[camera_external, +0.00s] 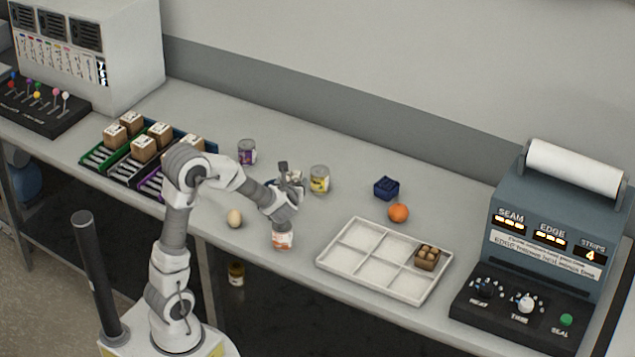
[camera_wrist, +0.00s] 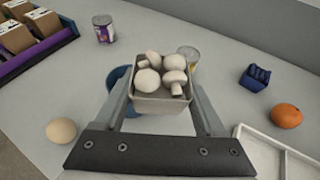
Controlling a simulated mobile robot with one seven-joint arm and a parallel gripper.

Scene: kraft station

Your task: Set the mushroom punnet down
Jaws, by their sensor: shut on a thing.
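The mushroom punnet (camera_wrist: 161,104) is a small grey open tray holding several white mushrooms (camera_wrist: 160,75). In the wrist view my gripper (camera_wrist: 159,95) has one finger on each side of it and is shut on it. The punnet looks upright. In the external view my gripper (camera_external: 286,186) is over the middle of the bench, and the wrist and fingers hide most of the punnet. A blue round container (camera_wrist: 121,77) shows partly behind the punnet; I cannot tell the gap between them.
A white divided tray (camera_external: 345,268) at right holds a brown egg carton (camera_external: 427,257). Nearby are an orange (camera_external: 398,213), a blue basket (camera_external: 386,188), a yellow-labelled can (camera_external: 320,180), a purple can (camera_external: 247,152), an egg (camera_external: 235,218) and an orange-white container (camera_external: 283,240).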

